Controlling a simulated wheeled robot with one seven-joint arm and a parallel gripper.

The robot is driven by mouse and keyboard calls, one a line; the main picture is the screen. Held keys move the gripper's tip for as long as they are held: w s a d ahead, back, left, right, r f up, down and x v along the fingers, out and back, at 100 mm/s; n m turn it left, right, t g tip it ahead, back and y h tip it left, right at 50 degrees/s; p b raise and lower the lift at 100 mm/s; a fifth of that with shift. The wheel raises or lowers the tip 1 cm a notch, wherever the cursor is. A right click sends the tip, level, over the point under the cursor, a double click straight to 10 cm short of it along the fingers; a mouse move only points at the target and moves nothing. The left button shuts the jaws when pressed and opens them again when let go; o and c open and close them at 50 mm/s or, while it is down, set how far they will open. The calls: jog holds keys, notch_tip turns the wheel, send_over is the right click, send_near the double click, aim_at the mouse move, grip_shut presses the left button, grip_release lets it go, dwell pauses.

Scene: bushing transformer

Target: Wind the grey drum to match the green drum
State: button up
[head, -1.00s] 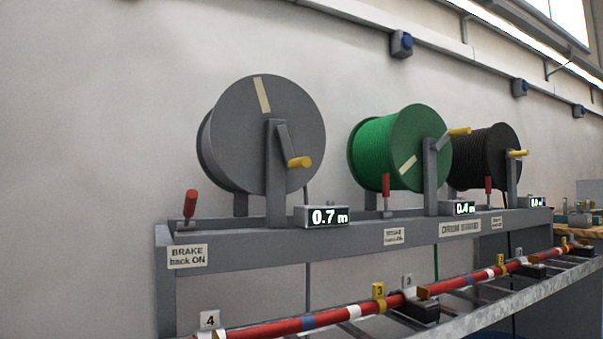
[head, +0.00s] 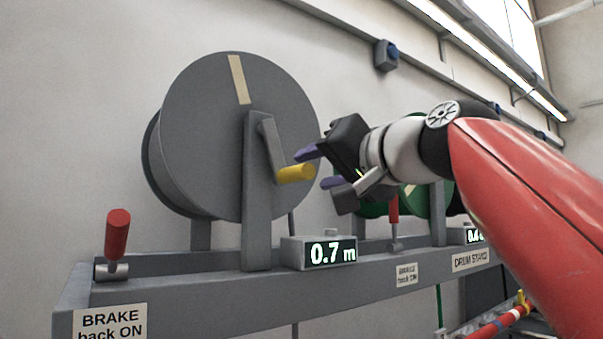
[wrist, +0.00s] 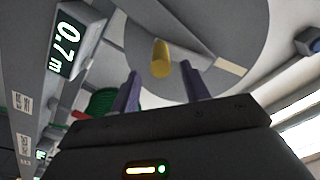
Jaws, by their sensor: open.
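The grey drum (head: 210,150) stands on the left of the drum stand, with a pale stripe on its face near the top. Its crank ends in a yellow handle (head: 296,173) pointing right. The display (head: 333,253) below it reads 0.7 m. My gripper (head: 318,168) is open and empty, just right of the yellow handle, fingers pointing at it. In the wrist view the yellow handle (wrist: 161,58) lies beyond and between the two purple fingers (wrist: 160,92), apart from them. The green drum (head: 418,200) is mostly hidden behind my gripper and arm. Its display (head: 475,236) is partly covered.
A red brake lever (head: 117,235) stands at the stand's left end, above a label (head: 110,322) reading "BRAKE back ON". A second red lever (head: 393,215) stands by the green drum. The wall left of the grey drum is clear.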

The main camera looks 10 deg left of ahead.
aim_at(296, 174)
jog(key=p+x, duration=0.3)
jog(key=x, duration=0.2)
jog(key=shift+w+a+r+p, duration=0.1)
jog(key=shift+a+r+p, duration=0.1)
jog(key=shift+p, duration=0.1)
jog(key=shift+w+a+f, duration=0.2)
jog(key=shift+w+a, duration=0.15)
jog(key=shift+a, duration=0.1)
grip_shut()
